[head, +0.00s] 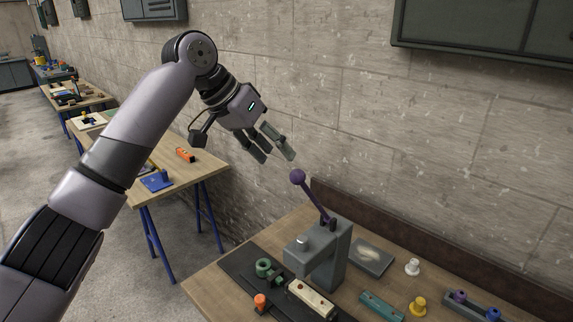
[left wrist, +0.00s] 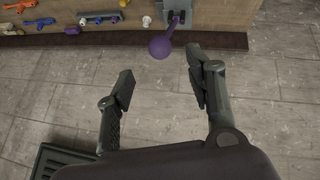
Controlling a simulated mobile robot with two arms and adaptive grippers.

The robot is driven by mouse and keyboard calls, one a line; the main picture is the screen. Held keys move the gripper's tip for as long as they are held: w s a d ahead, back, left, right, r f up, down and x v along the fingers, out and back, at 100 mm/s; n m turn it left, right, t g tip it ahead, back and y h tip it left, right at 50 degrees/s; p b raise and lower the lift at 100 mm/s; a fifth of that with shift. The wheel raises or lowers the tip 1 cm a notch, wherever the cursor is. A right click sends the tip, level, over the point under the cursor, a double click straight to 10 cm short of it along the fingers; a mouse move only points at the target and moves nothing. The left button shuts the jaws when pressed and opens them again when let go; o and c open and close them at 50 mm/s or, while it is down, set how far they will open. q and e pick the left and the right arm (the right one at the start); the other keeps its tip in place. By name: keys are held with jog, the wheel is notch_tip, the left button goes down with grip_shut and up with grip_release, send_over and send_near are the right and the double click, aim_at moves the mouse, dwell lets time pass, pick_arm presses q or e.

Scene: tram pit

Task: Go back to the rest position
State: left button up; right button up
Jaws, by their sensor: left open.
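My left gripper (head: 270,151) is raised above the back of the workbench, close to the wall. Its two fingers are apart with nothing between them. It also shows in the left wrist view (left wrist: 158,85), open, with the wall behind it. A grey press (head: 333,252) stands on the bench, with a purple lever (head: 316,202) that ends in a round purple knob (head: 297,177). The knob is just below the fingertips in the head view, apart from them. In the left wrist view the knob (left wrist: 160,47) lies beyond the fingers. My right gripper is in neither view.
The workbench (head: 215,279) holds a green part (head: 264,268), a cream block (head: 311,299), a teal block (head: 382,306), and white (head: 412,267) and yellow (head: 418,306) knobs. A dark cabinet (head: 490,35) hangs at the upper right. Other benches with blue legs (head: 150,245) stand at left.

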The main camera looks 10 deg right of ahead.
pick_arm(q)
jog(key=shift+v, duration=1.1)
